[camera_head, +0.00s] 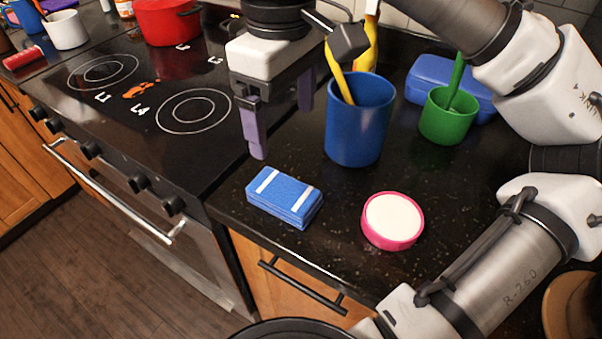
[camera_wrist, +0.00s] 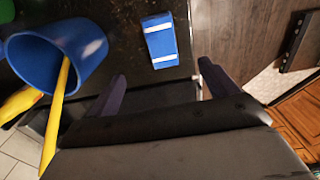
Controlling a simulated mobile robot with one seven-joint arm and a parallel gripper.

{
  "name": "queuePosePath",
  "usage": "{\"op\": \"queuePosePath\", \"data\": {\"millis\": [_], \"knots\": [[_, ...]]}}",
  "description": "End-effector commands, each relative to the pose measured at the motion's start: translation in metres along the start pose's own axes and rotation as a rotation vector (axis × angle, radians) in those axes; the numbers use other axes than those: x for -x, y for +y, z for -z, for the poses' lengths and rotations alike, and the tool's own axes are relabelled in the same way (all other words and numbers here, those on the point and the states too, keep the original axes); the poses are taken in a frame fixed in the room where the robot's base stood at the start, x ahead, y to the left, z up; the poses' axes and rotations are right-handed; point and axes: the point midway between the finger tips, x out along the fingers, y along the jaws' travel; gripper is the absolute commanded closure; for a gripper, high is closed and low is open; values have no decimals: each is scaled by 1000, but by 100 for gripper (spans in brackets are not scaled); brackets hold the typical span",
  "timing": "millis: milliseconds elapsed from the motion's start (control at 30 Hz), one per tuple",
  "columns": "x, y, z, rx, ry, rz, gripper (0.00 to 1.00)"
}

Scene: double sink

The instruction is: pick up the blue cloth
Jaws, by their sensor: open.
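The blue cloth (camera_head: 284,197) is a folded blue block with two white stripes. It lies flat on the dark counter near its front edge, beside the stove. It also shows in the wrist view (camera_wrist: 160,40), ahead of the fingers and between their lines. My gripper (camera_head: 280,125) is open, with two purple fingers pointing down above the counter. It is behind and above the cloth in the head view, apart from it and empty. In the wrist view the open fingers (camera_wrist: 163,82) show at left and right.
A blue cup (camera_head: 358,125) with a yellow utensil stands close to the right of my gripper. A pink-rimmed white round item (camera_head: 392,220) lies right of the cloth. A green cup (camera_head: 447,118) and blue box (camera_head: 432,72) stand farther back. The stove (camera_head: 150,110) is at left.

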Motion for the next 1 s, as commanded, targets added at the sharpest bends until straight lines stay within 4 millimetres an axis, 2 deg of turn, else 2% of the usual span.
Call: {"op": "queuePosePath", "data": {"millis": [167, 400, 500, 733, 1000], "knots": [[-15, 0, 0, 0, 0, 1, 15], [-62, -1, 0, 1, -1, 1, 15], [-76, 0, 0, -1, 0, 0, 15], [-92, -1, 1, 0, -1, 0, 15], [-131, -3, 4, 1, -2, 0, 15]]}}
